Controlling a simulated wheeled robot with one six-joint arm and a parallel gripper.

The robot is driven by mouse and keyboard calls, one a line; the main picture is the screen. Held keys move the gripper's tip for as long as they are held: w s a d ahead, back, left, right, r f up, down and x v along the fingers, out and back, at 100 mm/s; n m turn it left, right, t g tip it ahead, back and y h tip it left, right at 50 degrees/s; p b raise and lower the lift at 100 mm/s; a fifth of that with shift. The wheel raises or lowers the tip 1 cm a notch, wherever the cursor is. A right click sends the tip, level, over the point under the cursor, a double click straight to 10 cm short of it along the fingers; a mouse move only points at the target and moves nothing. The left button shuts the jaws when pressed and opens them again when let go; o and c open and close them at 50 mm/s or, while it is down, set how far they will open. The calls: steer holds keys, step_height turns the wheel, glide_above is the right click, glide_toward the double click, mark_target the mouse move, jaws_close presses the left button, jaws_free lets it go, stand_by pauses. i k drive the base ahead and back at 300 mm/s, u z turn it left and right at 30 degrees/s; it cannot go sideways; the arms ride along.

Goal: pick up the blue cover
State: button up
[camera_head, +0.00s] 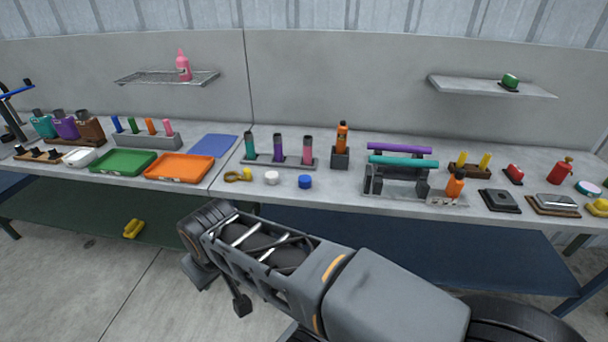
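A small round blue cover (305,181) lies flat on the grey workbench, near its front edge. A white round cover (271,177) lies to its left, apart from it. My arm reaches in from the bottom right, below and in front of the bench. A dark part at the end of the arm, perhaps a finger of my gripper (240,305), hangs low over the floor, well away from the blue cover. The rest of the gripper is hidden behind the arm, so its opening does not show.
A rack with three coloured tubes (279,161) stands behind the cover. A black stand with purple and teal bars (402,162) is to the right. Orange (178,167) and green (122,161) trays lie left.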

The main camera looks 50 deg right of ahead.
mark_target(305, 180)
steer(key=z, duration=0.75)
steer(key=i, duration=0.85)
steer(key=z, duration=0.85)
